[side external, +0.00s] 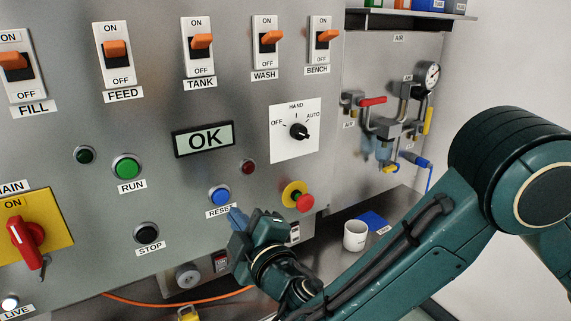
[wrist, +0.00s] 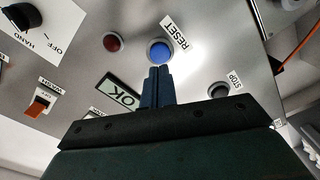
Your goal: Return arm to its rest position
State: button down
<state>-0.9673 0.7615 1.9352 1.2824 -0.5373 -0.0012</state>
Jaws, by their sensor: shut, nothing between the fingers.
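My gripper (side external: 236,218) is in front of the grey control panel (side external: 240,120), just below the blue RESET button (side external: 219,195). Its blue fingers are together with nothing between them. In the wrist view the closed fingertips (wrist: 158,72) point at the blue RESET button (wrist: 160,52), and a small gap seems to show between them; exact contact cannot be told. My arm reaches in from the right in the side view, bent at the elbow. The display (side external: 204,139) reads OK.
The red emergency button (side external: 304,202) on its yellow base is right of the gripper. STOP (side external: 147,233) and RUN (side external: 127,167) buttons are to the left. Orange switches line the top. A white mug (side external: 355,236) and blue item (side external: 373,221) stand on the bench. An orange cable runs below.

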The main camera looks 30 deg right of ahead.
jog(key=s+d+r+m+g+h, duration=0.1)
jog(key=d+r+m+g, duration=0.15)
jog(key=d, duration=0.55)
jog(key=s+d+r+m+g+h, duration=0.2)
jog(key=d+m, duration=0.2)
jog(key=d, duration=0.4)
jog(key=s+d+r+m+g+h, duration=0.1)
jog(key=d+r+m+g, duration=0.2)
jog(key=d, duration=0.5)
jog(key=s+d+m+g+y, duration=0.1)
jog(key=s+d+g+y, duration=0.1)
jog(key=s, duration=1.1)
jog(key=s+d+m+g+y, duration=0.1)
jog(key=s+d, duration=0.4)
jog(key=s, duration=0.8)
jog(key=shift+s+f+g+y, duration=0.35)
jog(key=shift+g+y, duration=0.15)
jog(key=shift+g, duration=0.45)
jog(key=shift+m, duration=0.25)
